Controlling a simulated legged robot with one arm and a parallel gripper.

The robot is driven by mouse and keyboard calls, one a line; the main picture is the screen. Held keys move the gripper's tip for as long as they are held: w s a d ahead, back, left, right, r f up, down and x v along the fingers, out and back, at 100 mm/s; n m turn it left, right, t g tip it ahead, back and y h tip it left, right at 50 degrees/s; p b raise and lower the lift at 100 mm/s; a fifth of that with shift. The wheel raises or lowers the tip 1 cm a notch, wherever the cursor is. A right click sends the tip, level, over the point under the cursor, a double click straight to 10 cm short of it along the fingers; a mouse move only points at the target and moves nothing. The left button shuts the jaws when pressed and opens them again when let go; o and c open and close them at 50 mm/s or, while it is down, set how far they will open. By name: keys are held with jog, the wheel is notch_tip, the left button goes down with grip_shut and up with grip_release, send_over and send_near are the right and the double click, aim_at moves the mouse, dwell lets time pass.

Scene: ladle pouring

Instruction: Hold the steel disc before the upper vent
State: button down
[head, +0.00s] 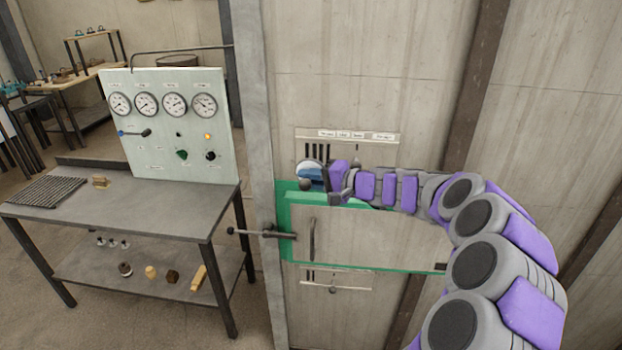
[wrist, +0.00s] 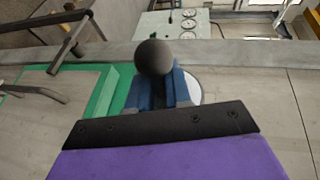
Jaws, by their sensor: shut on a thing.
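The steel disc (head: 307,166) is a pale round plate with a dark ball knob (head: 305,185). My gripper (head: 314,177) is shut on the disc's handle, with its blue fingers just behind the knob. In the wrist view my gripper (wrist: 162,90) covers most of the disc, and only a pale edge (wrist: 195,88) shows to the right. The upper vent (head: 318,152) is a set of dark upright slots under a row of labels. The disc is at the vent's left and overlaps its lower left part in the head view. I cannot tell the gap between disc and wall.
A green-framed panel (head: 285,230) with an upright handle sits just below my gripper. A lever (head: 262,234) sticks out at its left. A lower vent (head: 310,275) is under it. A steel table (head: 130,212) with a gauge board (head: 172,150) stands left of the post.

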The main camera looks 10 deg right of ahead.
jog(key=s+a+b, duration=0.2)
jog(key=s, duration=0.4)
jog(key=shift+b, duration=0.4)
jog(key=shift+r, duration=0.1)
dwell(0.3)
